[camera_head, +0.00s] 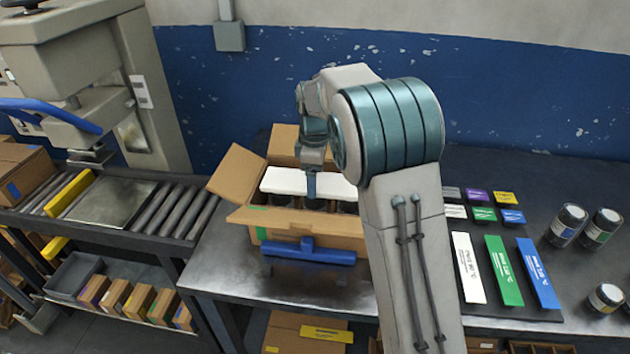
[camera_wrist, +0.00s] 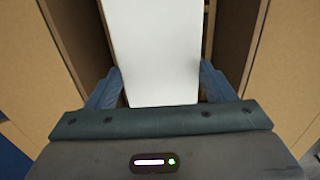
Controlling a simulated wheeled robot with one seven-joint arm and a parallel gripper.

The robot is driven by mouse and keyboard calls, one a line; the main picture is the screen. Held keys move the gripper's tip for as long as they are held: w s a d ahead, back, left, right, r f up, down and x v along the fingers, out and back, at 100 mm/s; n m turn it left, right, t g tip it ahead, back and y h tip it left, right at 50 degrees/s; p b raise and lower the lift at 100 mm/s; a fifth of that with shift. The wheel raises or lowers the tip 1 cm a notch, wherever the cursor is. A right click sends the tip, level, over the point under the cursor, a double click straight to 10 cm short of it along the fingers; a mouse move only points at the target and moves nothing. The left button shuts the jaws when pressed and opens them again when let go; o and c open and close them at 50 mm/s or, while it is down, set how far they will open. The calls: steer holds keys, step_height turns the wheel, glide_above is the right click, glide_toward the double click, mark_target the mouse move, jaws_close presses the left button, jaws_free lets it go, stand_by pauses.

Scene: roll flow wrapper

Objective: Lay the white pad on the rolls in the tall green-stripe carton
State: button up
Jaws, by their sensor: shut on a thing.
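The white pad (camera_head: 285,181) is a flat white slab inside the mouth of the open cardboard carton (camera_head: 300,222), which has a green mark on its front. In the wrist view the white pad (camera_wrist: 155,55) fills the space between the two blue fingers of my gripper (camera_wrist: 160,88). My gripper (camera_head: 311,188) is shut on the pad. Dark rounded tops of rolls (camera_head: 283,200) show just below the pad's front edge in the head view. I cannot tell whether the pad touches them. My arm hides the pad's right part and the carton's right side.
The carton's flaps stand open, with the left flap (camera_head: 236,173) raised. A blue bar tool (camera_head: 308,252) is at the carton's front. Coloured label strips (camera_head: 503,272) and dark jars (camera_head: 567,225) lie to the right. A roller conveyor (camera_head: 150,208) stands at left.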

steer(key=shift+f, duration=0.9)
steer(key=shift+f, duration=0.2)
steer(key=o, duration=1)
steer(key=shift+c, duration=0.2)
